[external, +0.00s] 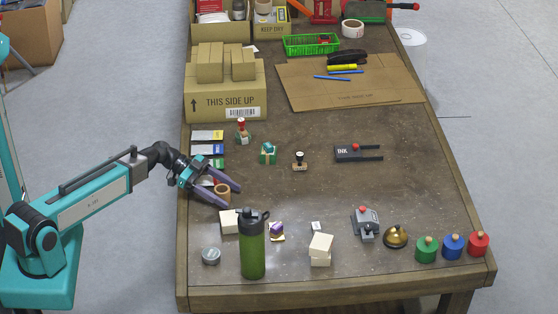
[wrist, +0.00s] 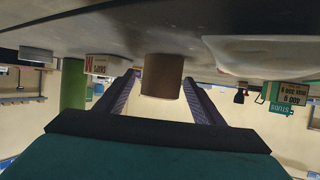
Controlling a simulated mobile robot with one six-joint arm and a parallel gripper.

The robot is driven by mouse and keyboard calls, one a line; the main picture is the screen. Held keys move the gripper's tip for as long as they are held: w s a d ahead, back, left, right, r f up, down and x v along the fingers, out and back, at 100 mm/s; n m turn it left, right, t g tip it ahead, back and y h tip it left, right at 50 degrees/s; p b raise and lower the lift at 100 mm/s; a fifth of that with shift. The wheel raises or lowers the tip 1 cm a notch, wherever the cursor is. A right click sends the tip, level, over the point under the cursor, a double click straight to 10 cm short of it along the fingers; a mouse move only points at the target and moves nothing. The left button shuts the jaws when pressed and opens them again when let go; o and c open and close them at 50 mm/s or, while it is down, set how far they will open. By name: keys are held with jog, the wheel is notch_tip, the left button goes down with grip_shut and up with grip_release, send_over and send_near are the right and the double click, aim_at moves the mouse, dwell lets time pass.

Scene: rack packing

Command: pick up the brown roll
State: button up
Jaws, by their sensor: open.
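The brown roll (external: 222,190) stands on the table near its left edge. My gripper (external: 233,197) is open, low over the table, with one finger on either side of the roll in the picture. In the wrist view, which looks upside down, the roll (wrist: 162,76) shows between the two spread fingers (wrist: 159,80). A gap shows between the roll and each finger. I cannot tell how deep the roll sits between them. In the external view the fingers hide part of the roll.
A grey tin (external: 211,256) is at the front left. Stacked cartons (external: 226,97) stand behind. The middle of the table is mostly clear, with a few stamps.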

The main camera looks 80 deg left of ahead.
jog(key=shift+x, duration=1.35)
jog(key=c, duration=1.1)
jog(key=shift+r, duration=0.2)
jog(key=shift+c, duration=0.2)
notch_tip(320, 180, up, 10)
jog(key=b, duration=0.1)
jog(key=shift+f, duration=0.15)
